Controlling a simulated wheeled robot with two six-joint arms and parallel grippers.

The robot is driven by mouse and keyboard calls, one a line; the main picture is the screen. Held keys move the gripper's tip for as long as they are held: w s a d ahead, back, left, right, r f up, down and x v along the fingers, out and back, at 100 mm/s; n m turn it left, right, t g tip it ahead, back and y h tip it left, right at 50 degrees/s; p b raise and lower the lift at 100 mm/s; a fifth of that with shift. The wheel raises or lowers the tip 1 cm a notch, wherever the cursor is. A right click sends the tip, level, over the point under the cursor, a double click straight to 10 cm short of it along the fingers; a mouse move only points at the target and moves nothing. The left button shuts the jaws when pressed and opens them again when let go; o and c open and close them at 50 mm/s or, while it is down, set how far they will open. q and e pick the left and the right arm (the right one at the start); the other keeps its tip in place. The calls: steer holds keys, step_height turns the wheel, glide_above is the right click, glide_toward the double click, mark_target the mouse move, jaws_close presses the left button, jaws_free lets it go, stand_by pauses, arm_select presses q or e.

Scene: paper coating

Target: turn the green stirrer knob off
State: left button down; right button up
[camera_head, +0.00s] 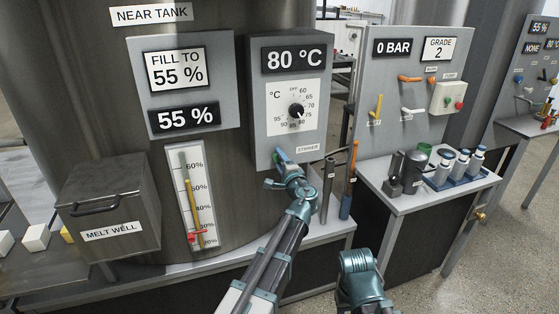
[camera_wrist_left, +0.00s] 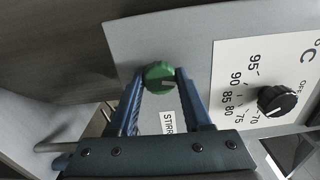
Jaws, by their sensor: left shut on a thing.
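The green stirrer knob (camera_wrist_left: 159,75) sits on the grey control panel (camera_wrist_left: 190,50), beside the label that begins "STIRR" in the left wrist view. In the head view, my left gripper (camera_head: 281,157) is at the panel's lower left and mostly covers the knob. In the left wrist view, my left gripper (camera_wrist_left: 160,82) has one blue finger on each side of the knob, shut on it. The knob's face shows a dark notch. My right gripper (camera_head: 359,268) shows at the bottom of the head view, and its fingers cannot be made out.
A black temperature dial (camera_head: 296,110) is above the knob, under an "80 °C" display (camera_head: 292,60). The melt well box (camera_head: 108,210) stands at the left. A side bench (camera_head: 400,198) at the right holds bottles and cups. Upright tools stand close to the right of my left gripper.

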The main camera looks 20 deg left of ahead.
arm_select(q)
steer(key=shift+n, duration=1.3)
steer(key=shift+s, duration=0.1)
steer(key=shift+c, duration=1.7)
jaws_free()
steer(key=v, duration=1.3)
steer(key=shift+s+d, duration=0.25)
steer(key=shift+s, duration=0.05)
steer(key=shift+n, duration=0.3)
